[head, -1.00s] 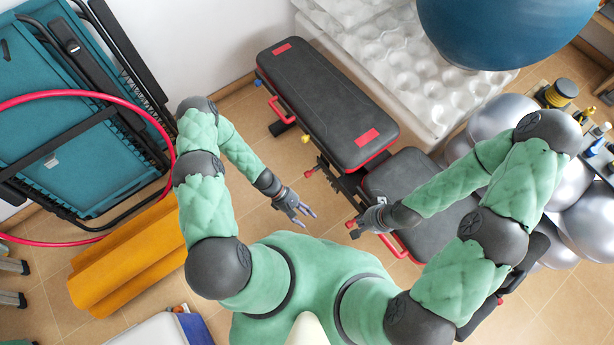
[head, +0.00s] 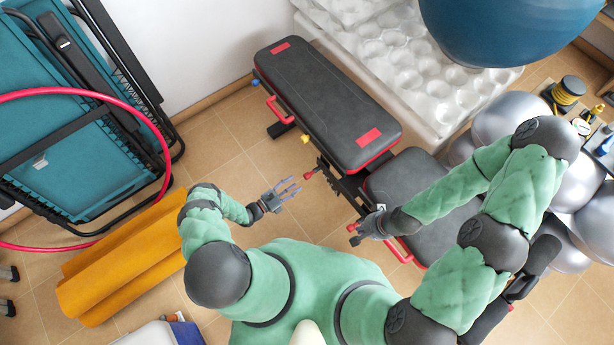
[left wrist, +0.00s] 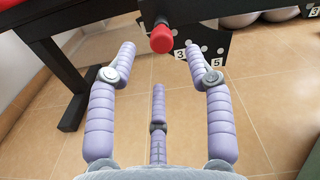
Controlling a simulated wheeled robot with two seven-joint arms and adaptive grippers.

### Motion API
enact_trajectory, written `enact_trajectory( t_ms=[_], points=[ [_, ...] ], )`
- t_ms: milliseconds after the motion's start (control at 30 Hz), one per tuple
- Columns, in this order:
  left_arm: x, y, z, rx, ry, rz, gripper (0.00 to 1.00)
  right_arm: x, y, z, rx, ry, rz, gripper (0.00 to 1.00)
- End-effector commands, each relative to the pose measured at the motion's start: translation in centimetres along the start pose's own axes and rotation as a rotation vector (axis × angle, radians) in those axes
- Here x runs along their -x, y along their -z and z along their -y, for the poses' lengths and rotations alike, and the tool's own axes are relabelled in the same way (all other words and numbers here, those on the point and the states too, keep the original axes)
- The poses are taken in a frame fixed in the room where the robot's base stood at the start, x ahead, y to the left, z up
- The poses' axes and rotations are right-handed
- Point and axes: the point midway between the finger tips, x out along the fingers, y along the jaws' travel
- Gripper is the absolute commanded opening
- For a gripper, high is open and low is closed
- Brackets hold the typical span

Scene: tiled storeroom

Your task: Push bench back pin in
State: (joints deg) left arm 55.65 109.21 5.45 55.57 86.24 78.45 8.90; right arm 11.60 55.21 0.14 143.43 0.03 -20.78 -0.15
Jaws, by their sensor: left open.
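The black bench has a long back pad (head: 325,105) with red patches and a separate seat pad (head: 425,185). A red pin knob (head: 308,174) sticks out of the frame below the back pad. In the left wrist view the red knob (left wrist: 162,38) stands just beyond my fingertips, beside a black plate (left wrist: 205,45) with numbered holes. My left gripper (head: 294,186) is open and empty, just left of the knob and apart from it; its fingers (left wrist: 160,62) spread below the knob. My right gripper (head: 366,226) is at the seat's left side by another red knob (head: 353,227); its fingers are unclear.
A yellow knob (head: 305,139) and a red handle (head: 279,110) sit along the bench's left side. An orange roll (head: 115,260), a red hoop (head: 165,150) and folded teal furniture (head: 80,150) are at the left. Silver balls (head: 590,220) crowd the right. Tiled floor left of the bench is clear.

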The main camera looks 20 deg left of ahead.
Motion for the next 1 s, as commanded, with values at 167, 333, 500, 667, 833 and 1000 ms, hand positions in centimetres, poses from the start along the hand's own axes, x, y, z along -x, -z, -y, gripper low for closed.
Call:
enact_trajectory(
  t_ms=[167,333,500,667,833,1000],
  points=[
    [-3.5,0.2,0.1,-0.002,0.007,-0.002,0.52,-0.7,0.0,-0.2,0.0,0.0,0.0,0.0],
    [-6.0,0.2,0.1,-0.002,0.006,-0.002,0.52,-1.1,0.0,-0.4,0.0,0.0,0.0,0.0],
    [-7.5,0.2,0.1,0.0,0.004,-0.002,0.52,-1.4,0.1,-0.5,0.0,0.0,0.0,0.0],
    [-8.0,0.1,0.1,0.0,0.003,-0.002,0.52,-1.4,0.1,-0.5,0.0,0.0,0.0,0.0],
    [-8.0,0.1,0.1,0.0,0.003,-0.003,0.52,-1.4,0.0,-0.5,0.0,0.0,0.0,0.0],
    [-8.0,0.1,0.1,0.0,0.003,-0.003,0.18,-1.4,0.1,-0.5,0.0,0.0,0.0,0.0]
  ],
)
